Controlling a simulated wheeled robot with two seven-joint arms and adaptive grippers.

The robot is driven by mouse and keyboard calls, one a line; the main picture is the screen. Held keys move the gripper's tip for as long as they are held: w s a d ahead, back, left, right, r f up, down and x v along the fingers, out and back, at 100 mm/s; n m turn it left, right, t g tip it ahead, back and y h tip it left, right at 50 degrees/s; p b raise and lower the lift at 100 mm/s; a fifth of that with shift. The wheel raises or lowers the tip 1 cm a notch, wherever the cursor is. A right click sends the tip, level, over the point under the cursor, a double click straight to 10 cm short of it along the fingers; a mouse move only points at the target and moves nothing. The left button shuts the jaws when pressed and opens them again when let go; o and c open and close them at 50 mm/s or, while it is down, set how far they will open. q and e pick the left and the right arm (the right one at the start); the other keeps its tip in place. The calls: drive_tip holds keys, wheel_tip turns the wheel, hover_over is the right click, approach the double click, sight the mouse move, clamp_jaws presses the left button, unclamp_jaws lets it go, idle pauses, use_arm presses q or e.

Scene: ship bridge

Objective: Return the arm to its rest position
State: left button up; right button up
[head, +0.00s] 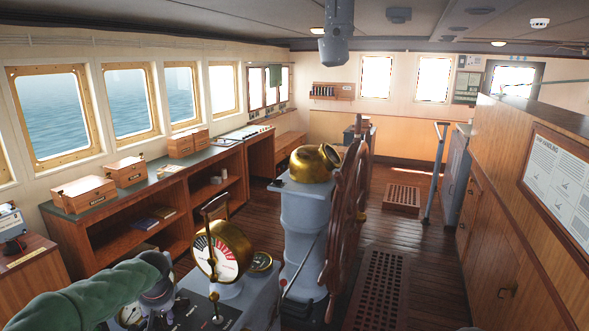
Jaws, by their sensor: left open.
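My left arm, in a green quilted sleeve, comes in from the lower left of the head view. My left gripper (167,311) points down over the near end of the grey control console (232,306). It is open, and I see nothing held in it. Its fingertips are dark against the console top, so I cannot tell whether they touch it. My right gripper is not in view.
A brass engine telegraph (222,250) with a lever stands just right of my gripper. Beyond it are a grey pedestal with a brass top (303,215) and a wooden ship's wheel (345,220). A wooden counter (110,205) runs along the left.

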use_arm(q)
drive_tip(key=s+d+f+m+g+h+b, duration=0.1)
drive_tip(key=s+d+f+h+b, duration=0.3)
drive_tip(key=f, duration=0.6)
drive_tip(key=s+d+f+m+y+p, duration=0.1)
drive_tip(key=d+f+m, duration=0.1)
drive_tip(key=d+f, duration=0.6)
drive_tip(key=s+d+f+m+g+h+b, duration=0.1)
drive_tip(key=s+d+f+h+b, duration=0.2)
drive_tip(key=f, duration=0.8)
drive_tip(key=s+d+f+b, duration=0.1)
drive_tip(key=s+d+f, duration=0.2)
drive_tip(key=s+f, duration=0.3)
drive_tip(key=s+d+f+g+b, duration=0.1)
drive_tip(key=s+d+f, duration=0.3)
drive_tip(key=s+f, duration=0.2)
drive_tip(key=s+d+f+b, duration=0.1)
drive_tip(key=s+d+f, duration=0.2)
drive_tip(key=s+f, duration=0.3)
drive_tip(key=s, duration=0.4)
drive_tip(key=shift+d+f+m+h+b, duration=0.25)
drive_tip(key=shift+m+h+b, duration=0.15)
